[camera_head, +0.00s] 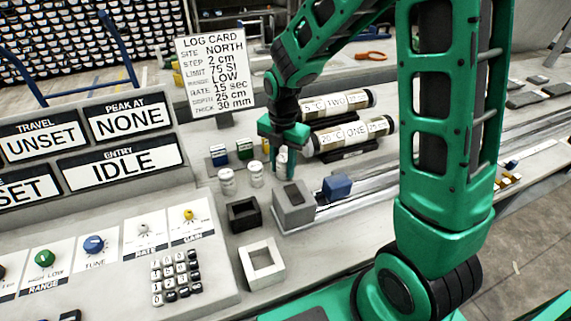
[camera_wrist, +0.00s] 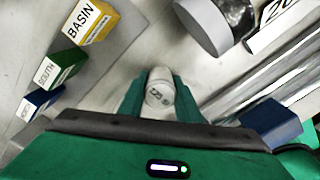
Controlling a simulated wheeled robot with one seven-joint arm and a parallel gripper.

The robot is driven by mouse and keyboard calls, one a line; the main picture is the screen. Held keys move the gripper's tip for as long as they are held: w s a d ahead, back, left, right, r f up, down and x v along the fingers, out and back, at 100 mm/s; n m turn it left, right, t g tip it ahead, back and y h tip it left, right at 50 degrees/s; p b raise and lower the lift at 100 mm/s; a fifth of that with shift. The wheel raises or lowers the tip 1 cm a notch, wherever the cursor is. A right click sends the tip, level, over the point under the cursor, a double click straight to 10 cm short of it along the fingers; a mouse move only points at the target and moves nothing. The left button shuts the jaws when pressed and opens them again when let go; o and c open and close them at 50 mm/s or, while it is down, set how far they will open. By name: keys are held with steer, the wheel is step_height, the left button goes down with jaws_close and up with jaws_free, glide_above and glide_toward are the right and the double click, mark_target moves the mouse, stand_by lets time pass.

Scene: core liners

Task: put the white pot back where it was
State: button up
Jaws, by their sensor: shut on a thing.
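My gripper (camera_head: 284,148) points down over the bench and is shut on a small white pot (camera_head: 281,162). In the wrist view the white pot (camera_wrist: 160,92) sits between the two green fingers, with its marked lid facing the camera. I cannot tell whether its base touches the bench. Two similar white pots, one nearer (camera_head: 227,181) and one beside it (camera_head: 256,175), stand upright on the bench just left of my gripper.
Blue, green and yellow blocks (camera_wrist: 89,22) stand left of the fingers. Core tubes (camera_head: 350,137) lie on cradles to the right. A grey box (camera_head: 294,208), a blue block (camera_head: 337,187), a black open box (camera_head: 243,214) and a white square frame (camera_head: 262,264) stand nearer.

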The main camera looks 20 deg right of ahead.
mark_target(283, 158)
steer(key=o, duration=1.2)
steer(key=shift+f, duration=0.1)
step_height(283, 158, up, 12)
steer(key=shift+r, duration=0.15)
steer(key=s+d+m, duration=0.9)
steer(key=s+m, duration=0.4)
steer(key=m, duration=0.3)
steer(key=s+d+r+m, duration=0.1)
steer(key=s+d+m, duration=0.8)
steer(key=s+m, duration=0.4)
steer(key=m, duration=0.3)
steer(key=shift+s+d, duration=0.15)
steer(key=shift+d, duration=0.15)
